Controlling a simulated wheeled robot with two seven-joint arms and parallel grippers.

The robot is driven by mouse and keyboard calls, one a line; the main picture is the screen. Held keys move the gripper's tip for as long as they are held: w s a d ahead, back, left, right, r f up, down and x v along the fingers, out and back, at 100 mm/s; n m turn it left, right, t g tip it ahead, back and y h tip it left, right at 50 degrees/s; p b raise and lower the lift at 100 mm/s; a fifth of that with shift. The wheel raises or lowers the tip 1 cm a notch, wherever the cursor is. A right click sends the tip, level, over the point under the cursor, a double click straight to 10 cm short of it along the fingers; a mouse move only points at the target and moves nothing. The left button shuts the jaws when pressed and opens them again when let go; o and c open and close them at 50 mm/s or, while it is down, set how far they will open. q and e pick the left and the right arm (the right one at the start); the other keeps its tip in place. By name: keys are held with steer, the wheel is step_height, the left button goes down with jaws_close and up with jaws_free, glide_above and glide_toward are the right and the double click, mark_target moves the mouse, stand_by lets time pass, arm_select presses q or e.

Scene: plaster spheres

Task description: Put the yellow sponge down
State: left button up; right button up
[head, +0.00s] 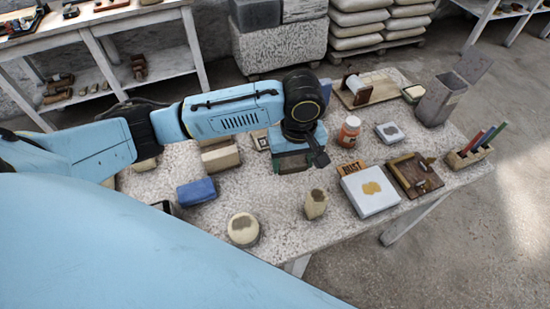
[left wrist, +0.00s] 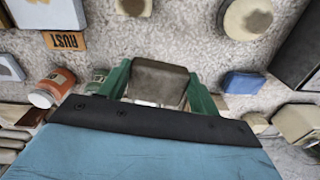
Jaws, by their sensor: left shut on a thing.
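My left gripper (head: 296,163) is over the middle of the speckled worktable and points down. In the left wrist view its green fingers (left wrist: 163,88) are shut on a block-shaped thing, which I take to be the yellow sponge (left wrist: 158,80). It looks dull grey-brown there, in shade, not clearly yellow. In the head view the gripper mostly hides it. I cannot tell whether its underside touches the tabletop. My right gripper is not in view.
On the worktable (head: 285,215), a blue block (head: 196,191) and round pale piece (head: 243,229) lie left. A pale block (head: 316,204) stands in front; an orange jar (head: 349,131), white box (head: 370,195) and wooden tray (head: 413,178) lie right. Bare tabletop shows between blue and front blocks.

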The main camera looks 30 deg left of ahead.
arm_select(q)
steer(key=a+f, duration=0.1)
steer(key=s+a+f+n, duration=0.1)
steer(key=a, duration=0.1)
steer(key=shift+s+n, duration=0.1)
steer(key=shift+n, duration=0.2)
glide_above(278, 193)
step_height(278, 193, down, 6)
steer(key=shift+r+b, duration=0.15)
steer(key=shift+b, duration=0.3)
steer(key=shift+f, duration=0.55)
step_height(278, 193, down, 3)
steer(key=shift+f+b, duration=0.1)
steer(key=shift+b, duration=0.35)
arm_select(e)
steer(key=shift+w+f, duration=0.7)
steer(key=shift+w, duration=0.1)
arm_select(q)
steer(key=o, duration=0.9)
